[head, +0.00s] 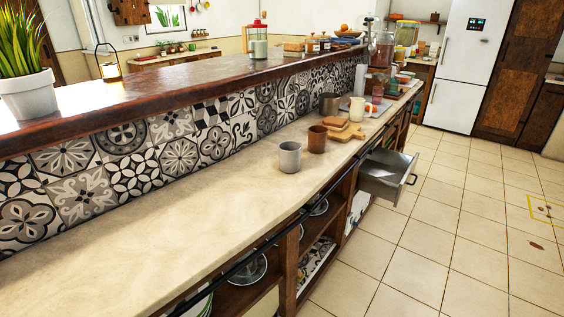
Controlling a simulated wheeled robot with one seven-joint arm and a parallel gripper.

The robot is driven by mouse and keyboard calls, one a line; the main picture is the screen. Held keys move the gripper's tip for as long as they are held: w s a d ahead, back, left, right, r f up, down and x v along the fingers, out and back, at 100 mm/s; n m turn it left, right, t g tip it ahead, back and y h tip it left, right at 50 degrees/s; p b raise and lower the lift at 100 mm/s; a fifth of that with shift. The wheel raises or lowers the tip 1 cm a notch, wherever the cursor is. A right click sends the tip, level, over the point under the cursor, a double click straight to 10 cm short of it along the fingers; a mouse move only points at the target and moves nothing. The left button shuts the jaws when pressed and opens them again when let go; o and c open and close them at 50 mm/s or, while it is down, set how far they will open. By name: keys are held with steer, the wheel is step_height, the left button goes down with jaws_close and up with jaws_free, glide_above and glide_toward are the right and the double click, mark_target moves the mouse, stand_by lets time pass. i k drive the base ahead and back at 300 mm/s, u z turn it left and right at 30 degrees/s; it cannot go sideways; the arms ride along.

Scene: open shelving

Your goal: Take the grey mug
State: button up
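A grey mug (289,157) stands upright on the pale stone counter (170,225), near the counter's front edge. A brown mug (317,139) stands just behind it to the right, close beside it. My gripper and arm do not show in the head view.
Wooden boards (344,131), a metal pot (329,103) and a cream jug (357,109) stand beyond the mugs. A drawer (387,175) sticks out open below the counter. A raised wooden ledge (180,85) runs behind.

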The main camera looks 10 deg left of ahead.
mark_target(290, 152)
steer(key=u, duration=0.05)
steer(key=i, duration=1)
steer(key=z, duration=0.05)
